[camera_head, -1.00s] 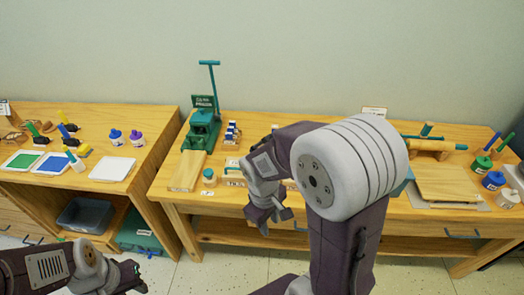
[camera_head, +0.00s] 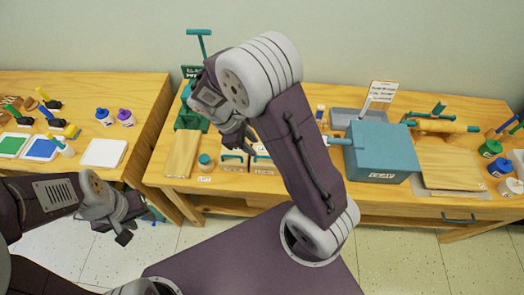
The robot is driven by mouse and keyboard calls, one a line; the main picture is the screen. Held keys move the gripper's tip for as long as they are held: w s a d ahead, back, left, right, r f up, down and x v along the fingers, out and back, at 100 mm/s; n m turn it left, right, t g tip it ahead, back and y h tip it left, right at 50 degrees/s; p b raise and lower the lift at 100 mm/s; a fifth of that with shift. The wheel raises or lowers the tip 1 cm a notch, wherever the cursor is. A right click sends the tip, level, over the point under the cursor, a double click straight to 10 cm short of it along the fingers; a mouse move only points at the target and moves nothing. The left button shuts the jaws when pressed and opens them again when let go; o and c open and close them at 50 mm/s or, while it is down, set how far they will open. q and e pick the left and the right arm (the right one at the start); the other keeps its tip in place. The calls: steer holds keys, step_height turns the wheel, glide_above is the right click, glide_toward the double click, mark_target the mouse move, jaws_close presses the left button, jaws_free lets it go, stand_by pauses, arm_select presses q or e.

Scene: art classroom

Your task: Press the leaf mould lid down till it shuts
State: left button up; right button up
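Two small flat pieces with teal handles lie side by side on the middle table, one at the left (camera_head: 234,160) and one at the right (camera_head: 262,157). I cannot tell for sure which is the leaf mould, or whether its lid is up or down; the labels are too small to read. My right gripper (camera_head: 240,138) hangs just above and behind these pieces, with no object visible in it; its finger gap is unclear. My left gripper (camera_head: 136,227) is open and empty, low in front of the gap between the tables.
A teal box (camera_head: 382,152) with a side handle stands right of my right arm. A green press (camera_head: 190,115), a wooden board (camera_head: 182,155) and a small teal-lidded jar (camera_head: 206,161) stand at the left. A grey tray (camera_head: 345,117) lies behind the box.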

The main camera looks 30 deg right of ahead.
mark_target(262, 157)
steer(key=x, duration=0.8)
steer(key=shift+w+d+f, duration=0.2)
steer(key=shift+d+f, duration=0.05)
steer(key=shift+f, duration=0.05)
steer(key=shift+w+f, duration=0.1)
steer(key=shift+f, duration=0.05)
jaws_close()
stand_by(0.8)
